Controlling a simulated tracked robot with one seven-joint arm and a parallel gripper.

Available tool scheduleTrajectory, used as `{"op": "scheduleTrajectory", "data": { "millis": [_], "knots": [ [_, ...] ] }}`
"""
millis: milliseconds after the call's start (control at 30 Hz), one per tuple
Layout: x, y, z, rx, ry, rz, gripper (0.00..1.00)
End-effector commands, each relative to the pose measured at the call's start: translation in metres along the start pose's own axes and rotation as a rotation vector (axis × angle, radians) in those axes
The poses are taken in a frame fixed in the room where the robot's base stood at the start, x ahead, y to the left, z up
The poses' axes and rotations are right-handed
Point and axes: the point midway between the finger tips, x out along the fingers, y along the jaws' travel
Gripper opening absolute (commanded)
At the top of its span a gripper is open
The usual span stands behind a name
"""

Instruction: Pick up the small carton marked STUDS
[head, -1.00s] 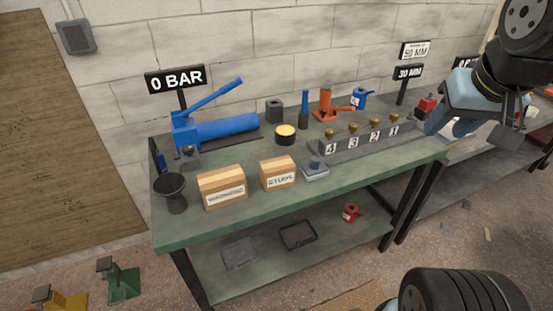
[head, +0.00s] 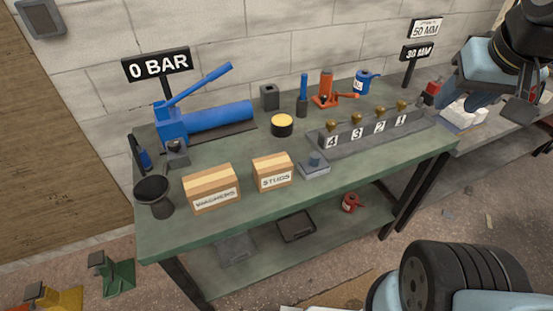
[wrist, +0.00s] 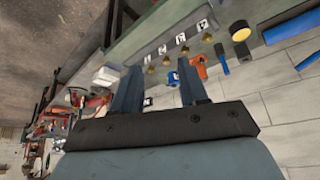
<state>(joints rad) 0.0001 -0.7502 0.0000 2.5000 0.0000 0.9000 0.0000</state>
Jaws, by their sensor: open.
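The small carton marked STUDS (head: 272,172) sits upright near the front edge of the green bench (head: 300,208), in the middle of the head view. A larger carton marked WASHERS (head: 212,189) stands just left of it. My gripper shows in the wrist view (wrist: 158,90), its two fingers apart and nothing between them. In the head view my arm is at the upper right, well away from the carton. The STUDS carton does not show clearly in the wrist view.
A grey plate with a block (head: 315,167) stands close right of STUDS. A numbered rail with brass pieces (head: 370,138), a round tin (head: 282,125) and a blue hand pump (head: 215,117) lie behind. A dark funnel-shaped cup (head: 154,193) is at the left corner. Bare bench lies in front.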

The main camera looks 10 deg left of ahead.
Motion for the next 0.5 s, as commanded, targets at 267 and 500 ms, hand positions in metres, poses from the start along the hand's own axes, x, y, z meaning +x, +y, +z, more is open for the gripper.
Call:
{"op": "scheduleTrajectory", "data": {
  "millis": [267, 500],
  "knots": [
    [0.015, -0.012, -0.005, 0.048, -0.078, -0.036, 0.7],
    [0.054, -0.042, -0.015, 0.178, -0.276, -0.125, 0.93]
  ]
}}
